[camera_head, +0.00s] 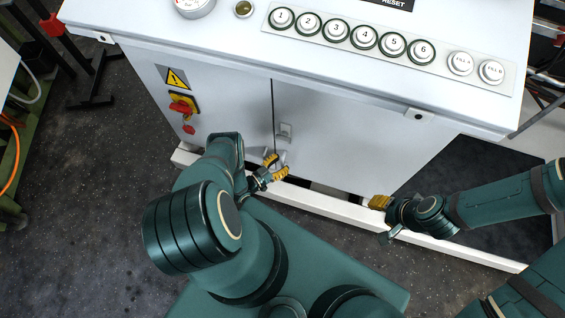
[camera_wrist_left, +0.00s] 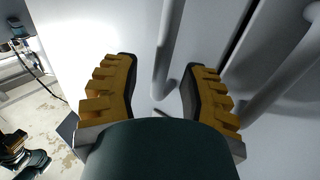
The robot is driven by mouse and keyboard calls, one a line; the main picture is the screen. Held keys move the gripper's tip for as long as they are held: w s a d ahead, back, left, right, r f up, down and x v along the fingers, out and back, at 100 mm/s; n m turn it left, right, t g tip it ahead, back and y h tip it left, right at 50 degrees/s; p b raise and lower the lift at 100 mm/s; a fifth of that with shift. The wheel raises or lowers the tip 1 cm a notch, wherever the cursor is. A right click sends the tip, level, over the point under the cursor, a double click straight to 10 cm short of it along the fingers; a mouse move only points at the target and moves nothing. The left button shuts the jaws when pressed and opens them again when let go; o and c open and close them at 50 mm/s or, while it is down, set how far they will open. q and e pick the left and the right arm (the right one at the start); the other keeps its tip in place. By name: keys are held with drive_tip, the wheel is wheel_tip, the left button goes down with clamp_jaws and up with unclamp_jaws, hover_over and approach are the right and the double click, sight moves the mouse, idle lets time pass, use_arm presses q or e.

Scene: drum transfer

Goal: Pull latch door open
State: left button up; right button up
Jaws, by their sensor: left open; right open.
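The white cabinet's right door (camera_head: 345,140) carries a small latch plate (camera_head: 285,131) near the seam. The door looks closed. My left gripper (camera_head: 277,168) is open in front of the doors, below the latch plate. In the left wrist view, a grey bar handle (camera_wrist_left: 168,50) stands between its two open yellow-padded fingers (camera_wrist_left: 162,95); I cannot tell whether they touch it. A second bar handle (camera_wrist_left: 285,65) is on the other side of the dark door seam. My right gripper (camera_head: 379,202) is open and apart from the cabinet's handles, near its lower right.
The cabinet top holds numbered buttons (camera_head: 335,30) and overhangs the doors. A red and yellow switch (camera_head: 183,104) is on the left door (camera_head: 225,100). A white base rail (camera_head: 330,205) runs along the floor below. Dark floor (camera_head: 85,200) is clear at left.

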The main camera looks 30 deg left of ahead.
use_arm(q)
drive_tip(key=shift+w+d, duration=0.2)
drive_tip(key=shift+w, duration=0.35)
clamp_jaws()
